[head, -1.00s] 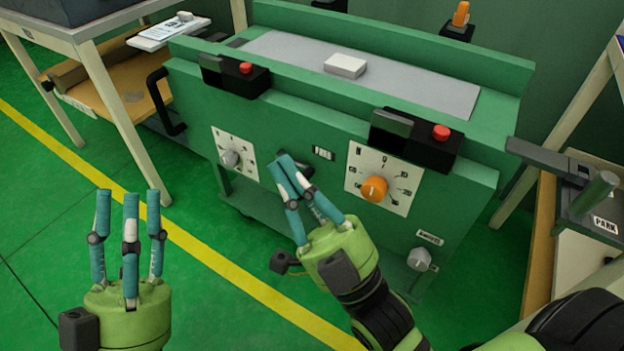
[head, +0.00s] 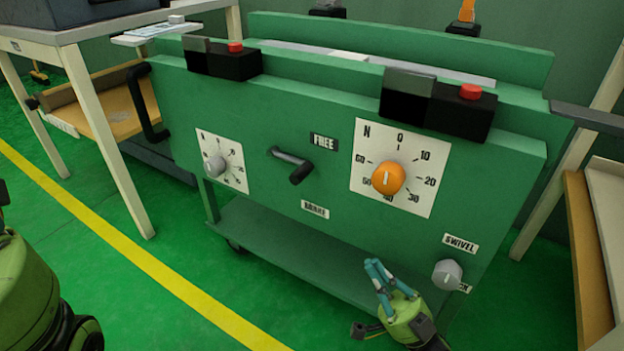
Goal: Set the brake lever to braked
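The brake lever (head: 291,164) is a dark crank-like handle on the front panel of the green cart (head: 270,115). It points right and toward me, below the FREE label (head: 324,141) and above the BRAKE label (head: 315,210). It does not sit on either label. My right gripper (head: 374,266) is low in front of the cart, below and right of the lever and apart from it. Its teal fingers look close together and hold nothing visible. My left gripper (head: 3,203) is cut off at the left edge, so its fingertips are hidden.
Left of the lever is a grey dial (head: 214,165); right of it is an orange dial (head: 387,178). A grey swivel knob (head: 447,273) is near my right gripper. Black boxes with red buttons (head: 235,47) line the upper ledge. Space before the lever is clear.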

